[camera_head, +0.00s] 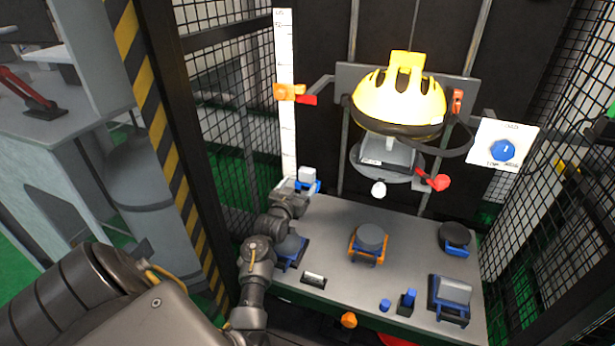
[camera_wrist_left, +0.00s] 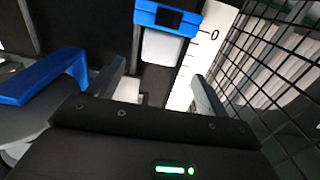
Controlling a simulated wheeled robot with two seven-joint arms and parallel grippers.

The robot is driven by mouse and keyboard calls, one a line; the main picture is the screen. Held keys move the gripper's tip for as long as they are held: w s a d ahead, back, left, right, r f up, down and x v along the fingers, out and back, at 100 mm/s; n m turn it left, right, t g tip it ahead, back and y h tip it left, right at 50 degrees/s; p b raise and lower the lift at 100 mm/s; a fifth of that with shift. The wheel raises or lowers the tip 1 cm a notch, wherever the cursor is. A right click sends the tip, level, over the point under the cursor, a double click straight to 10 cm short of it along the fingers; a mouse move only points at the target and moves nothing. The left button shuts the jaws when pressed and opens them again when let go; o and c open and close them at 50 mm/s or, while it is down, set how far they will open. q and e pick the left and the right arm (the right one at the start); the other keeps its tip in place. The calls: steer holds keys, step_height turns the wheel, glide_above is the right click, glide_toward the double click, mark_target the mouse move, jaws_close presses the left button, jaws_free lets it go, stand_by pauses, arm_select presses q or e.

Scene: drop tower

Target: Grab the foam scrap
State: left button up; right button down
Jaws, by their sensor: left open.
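A small pale block (camera_head: 306,173), which looks like the foam scrap, sits at a blue holder (camera_head: 313,187) at the table's back left, near the foot of the ruler. In the left wrist view a pale block (camera_wrist_left: 162,48) shows against a blue holder (camera_wrist_left: 160,15), ahead of the gap between my fingers. My left gripper (camera_head: 297,191) reaches in close to the holder from the front. In the wrist view its jaws (camera_wrist_left: 160,85) are open, with nothing held between them. Its fingertips are partly hidden in the head view. My right gripper is not in view.
The white ruler (camera_head: 286,80) stands upright behind the holder, beside the mesh cage (camera_head: 230,100). A yellow helmet (camera_head: 400,100) hangs over the grey table (camera_head: 335,225). An orange-based puck stand (camera_head: 370,238) and other blue fixtures (camera_head: 452,297) stand to the right.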

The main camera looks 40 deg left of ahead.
mark_target(305, 173)
arm_select(q)
steer(key=x, duration=0.5)
steer(key=shift+r, duration=0.3)
steer(key=c, duration=1.1)
